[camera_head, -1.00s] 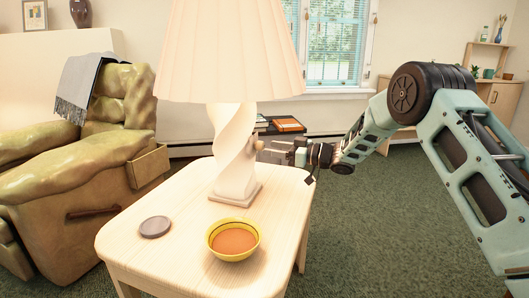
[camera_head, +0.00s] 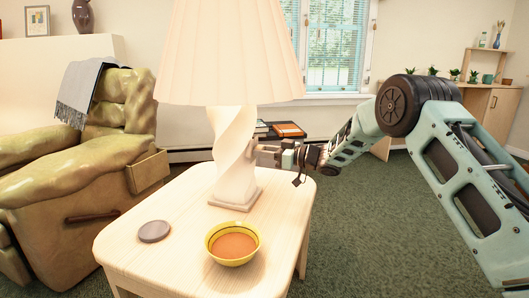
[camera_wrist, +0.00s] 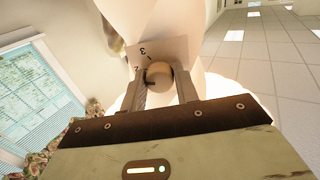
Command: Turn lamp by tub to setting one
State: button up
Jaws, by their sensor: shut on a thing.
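The lamp (camera_head: 235,150), with a white twisted body, square base and pleated shade, stands on a pale wooden side table (camera_head: 180,205). A yellow bowl (camera_head: 218,256) with orange contents sits in front of it. My gripper (camera_head: 256,152) reaches the right side of the lamp body. In the wrist view my gripper (camera_wrist: 161,88) is shut on a round beige knob (camera_wrist: 158,72), one finger at each side. A dial plate (camera_wrist: 170,48) behind the knob shows a "3" and another partly hidden mark. I cannot tell which setting the knob points to.
A grey round disc (camera_head: 154,231) lies on the table left of the bowl. A green armchair (camera_head: 70,200) stands to the left. Dark shelving with an orange item (camera_head: 288,130) is behind the lamp. Green carpet (camera_head: 385,230) is open at the right.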

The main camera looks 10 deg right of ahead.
jog(key=shift+f+n+b, duration=0.1)
jog(key=shift+n+b, duration=1.1)
jog(key=shift+n, duration=3.7)
jog(key=shift+d, duration=0.1)
jog(key=o, duration=1)
jog(key=p+v, duration=0.1)
jog(key=v, duration=0.4)
jog(key=p+v, duration=0.1)
jog(key=v, duration=0.5)
jog(key=p+v, duration=0.2)
jog(key=v, duration=0.4)
jog(key=shift+d+f, duration=0.25)
jog(key=shift+f, duration=0.05)
